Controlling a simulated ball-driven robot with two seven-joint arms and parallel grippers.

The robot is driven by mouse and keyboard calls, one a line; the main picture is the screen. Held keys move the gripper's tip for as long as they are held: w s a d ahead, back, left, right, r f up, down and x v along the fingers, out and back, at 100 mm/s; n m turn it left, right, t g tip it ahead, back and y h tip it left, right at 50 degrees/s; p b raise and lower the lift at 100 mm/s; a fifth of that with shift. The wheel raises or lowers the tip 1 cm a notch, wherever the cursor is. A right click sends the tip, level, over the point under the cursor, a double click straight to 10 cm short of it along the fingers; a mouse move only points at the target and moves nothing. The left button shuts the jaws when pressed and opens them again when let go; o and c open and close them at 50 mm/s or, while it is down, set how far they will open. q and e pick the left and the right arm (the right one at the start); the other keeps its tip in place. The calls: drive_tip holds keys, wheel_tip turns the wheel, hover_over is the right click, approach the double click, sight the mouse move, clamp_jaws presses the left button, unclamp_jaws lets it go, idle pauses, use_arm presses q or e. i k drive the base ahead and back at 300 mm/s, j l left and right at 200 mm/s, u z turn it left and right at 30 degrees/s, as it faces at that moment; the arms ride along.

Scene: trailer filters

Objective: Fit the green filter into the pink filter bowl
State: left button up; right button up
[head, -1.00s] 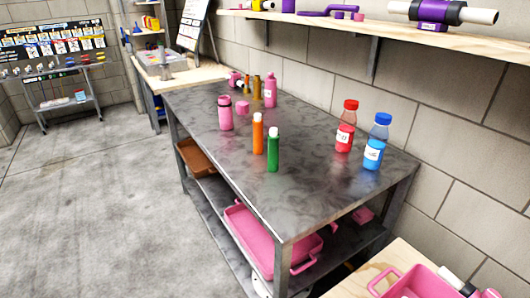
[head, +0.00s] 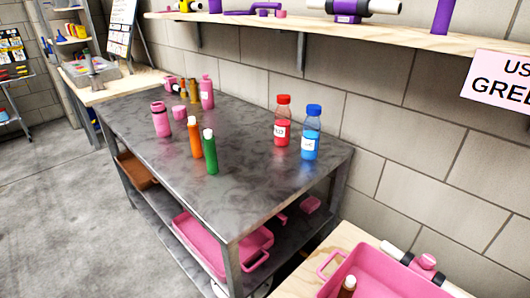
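An upright pink cylinder with a dark band (head: 161,122), which looks like the filter bowl, stands farther left on the same table, apart from the green filter. A short pink piece (head: 180,112), perhaps a cap, sits just right of it. Another taller pink vessel (head: 206,92) stands behind. Neither of my grippers is in view.
An orange filter (head: 195,137) stands close beside the green one. Red (head: 282,122) and blue (head: 311,133) bottles stand toward the right. A wall shelf (head: 270,28) hangs above. A pink tray (head: 400,275) rests on a wooden surface at lower right. The table's front is clear.

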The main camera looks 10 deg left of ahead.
sight(158, 110)
drive_tip(key=j+z, duration=0.9)
drive_tip(key=k+j+z, duration=0.15)
drive_tip(key=j+z, duration=0.15)
drive_tip(key=z, duration=0.15)
